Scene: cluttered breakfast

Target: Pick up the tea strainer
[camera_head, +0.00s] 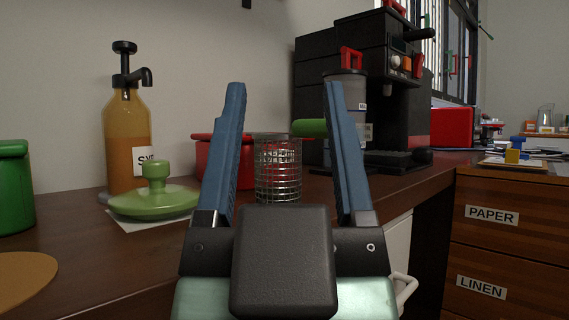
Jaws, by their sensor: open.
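The tea strainer (278,170) is a grey wire-mesh cylinder standing upright on the brown wooden counter. In the head view it shows between the two blue fingers of my gripper (290,150). My gripper is open and holds nothing. The fingers appear apart from the mesh on both sides. I cannot tell how far the strainer is beyond the fingertips. The dark body of my gripper may hide the strainer's base.
A green lid (153,195), a syrup pump bottle (127,135) and a green pot (14,190) stand at left. A red pot (212,160) is behind the strainer. A black coffee machine (400,115) and a grey canister (346,95) stand close behind at right.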

